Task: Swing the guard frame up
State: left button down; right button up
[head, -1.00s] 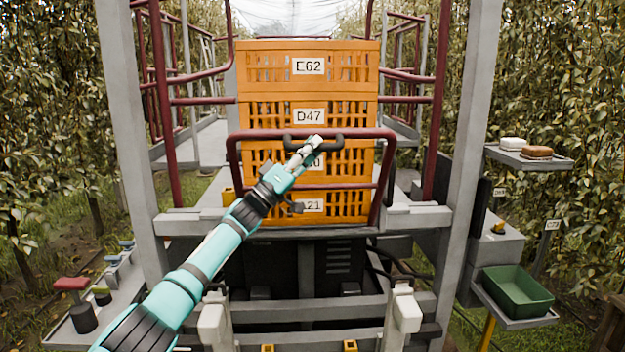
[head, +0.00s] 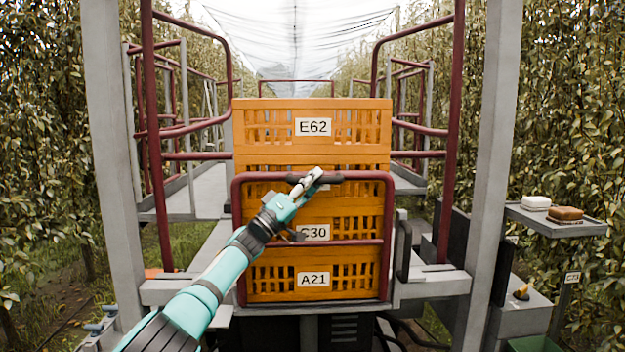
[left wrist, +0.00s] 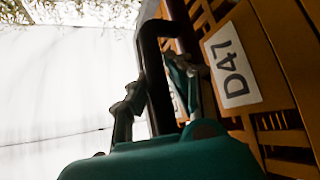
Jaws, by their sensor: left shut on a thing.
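The guard frame (head: 389,240) is a dark red tube frame with a crossbar, standing nearly upright in front of the stacked orange crates (head: 350,128). A black handle (head: 329,179) sits on its top bar. My left gripper (head: 308,182) is shut on this handle, coming from the lower left. The left wrist view shows the black handle (left wrist: 155,75) between the fingers (left wrist: 155,100), beside the crate label D47. In the head view the top bar and gripper hide that label. My right gripper is not in view.
Grey posts (head: 493,170) stand on both sides, with dark red railings (head: 455,120) inside them. A shelf (head: 560,222) with a white and a brown item is at the right. A green bin (head: 535,344) shows at the lower right edge. Trees line both sides.

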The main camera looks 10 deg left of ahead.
pick_arm(q)
jog(key=shift+f, duration=0.1)
jog(key=c, duration=1.6)
grip_release()
jog(key=o, duration=0.4)
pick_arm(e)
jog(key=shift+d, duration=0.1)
pick_arm(q)
jog(key=shift+w, duration=0.1)
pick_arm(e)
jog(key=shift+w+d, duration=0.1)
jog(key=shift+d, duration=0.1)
pick_arm(q)
jog(key=shift+a+f, duration=0.1)
jog(key=shift+a, duration=0.05)
jog(key=shift+s+a+f, duration=0.35)
jog(key=shift+f, duration=0.05)
jog(key=v, duration=1)
jog(key=shift+s, duration=0.35)
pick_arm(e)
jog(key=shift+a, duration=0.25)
